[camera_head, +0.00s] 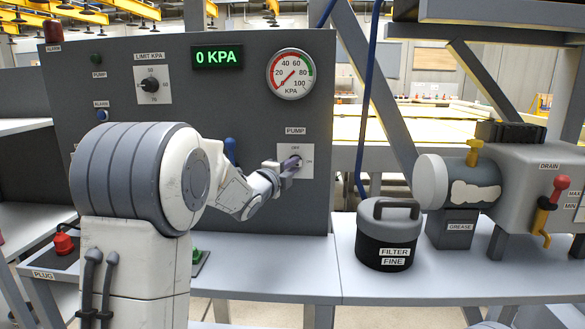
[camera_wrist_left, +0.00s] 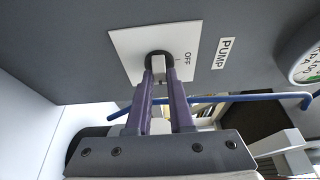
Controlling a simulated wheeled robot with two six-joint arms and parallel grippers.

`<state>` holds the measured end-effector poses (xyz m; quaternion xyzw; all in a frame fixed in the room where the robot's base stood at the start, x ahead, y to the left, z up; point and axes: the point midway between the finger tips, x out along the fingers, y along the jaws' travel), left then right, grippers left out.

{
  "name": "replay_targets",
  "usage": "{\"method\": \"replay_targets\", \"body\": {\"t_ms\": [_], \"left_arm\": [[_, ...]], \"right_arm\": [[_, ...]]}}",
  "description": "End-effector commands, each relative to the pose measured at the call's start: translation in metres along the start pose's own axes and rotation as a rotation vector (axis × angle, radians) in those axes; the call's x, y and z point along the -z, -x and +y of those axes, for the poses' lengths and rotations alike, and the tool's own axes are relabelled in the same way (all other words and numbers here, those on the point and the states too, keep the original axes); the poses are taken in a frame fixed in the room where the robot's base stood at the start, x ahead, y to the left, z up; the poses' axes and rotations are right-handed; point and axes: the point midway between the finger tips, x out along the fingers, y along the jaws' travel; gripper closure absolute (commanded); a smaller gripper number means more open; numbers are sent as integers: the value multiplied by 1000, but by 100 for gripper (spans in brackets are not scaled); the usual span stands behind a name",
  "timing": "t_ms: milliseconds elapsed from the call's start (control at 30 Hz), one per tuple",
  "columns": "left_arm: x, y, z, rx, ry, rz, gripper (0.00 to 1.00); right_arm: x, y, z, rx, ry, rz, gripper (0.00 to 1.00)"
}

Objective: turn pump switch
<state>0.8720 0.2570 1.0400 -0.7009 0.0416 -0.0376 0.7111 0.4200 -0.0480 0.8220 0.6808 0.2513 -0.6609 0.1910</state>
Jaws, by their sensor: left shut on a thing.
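The pump switch sits on a white plate (camera_head: 308,150) below the PUMP label, low on the right of the grey panel. In the left wrist view the switch (camera_wrist_left: 158,66) is a dark round base with a pale handle, and OFF is printed beside it on the plate. My left gripper (camera_head: 290,164) reaches the switch from the left; its purple fingers (camera_wrist_left: 159,82) are shut on the handle. The fingers and handle hide part of the plate in the head view. My right gripper is not in view.
The panel (camera_head: 230,120) also carries a green display (camera_head: 217,57) reading 0 KPA, a round gauge (camera_head: 291,74) and a limit knob (camera_head: 149,85). A filter canister (camera_head: 388,238) stands on the grey bench (camera_head: 345,285). A blue hose (camera_head: 366,100) hangs right of the panel.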

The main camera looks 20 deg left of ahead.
Motion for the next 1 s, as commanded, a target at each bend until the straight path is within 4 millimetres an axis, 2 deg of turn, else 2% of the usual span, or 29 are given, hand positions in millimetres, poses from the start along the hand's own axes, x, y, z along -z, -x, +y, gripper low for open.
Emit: {"method": "replay_targets", "body": {"t_ms": [133, 167, 200, 233, 633, 767, 1000], "left_arm": [[0, 0, 0, 0, -2, 0, 100], [0, 0, 0, 0, -2, 0, 76], [0, 0, 0, 0, -2, 0, 61], [0, 0, 0, 0, -2, 0, 50], [0, 6, 0, 2, -1, 0, 50], [-1, 24, 0, 2, -1, -2, 50], [-1, 73, -1, 2, -2, -2, 50]], "right_arm": [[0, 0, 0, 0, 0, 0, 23], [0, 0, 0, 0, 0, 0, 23], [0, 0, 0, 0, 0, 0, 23], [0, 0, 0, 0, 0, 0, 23], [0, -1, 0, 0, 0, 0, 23], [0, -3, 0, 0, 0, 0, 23], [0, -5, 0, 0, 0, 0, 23]]}}
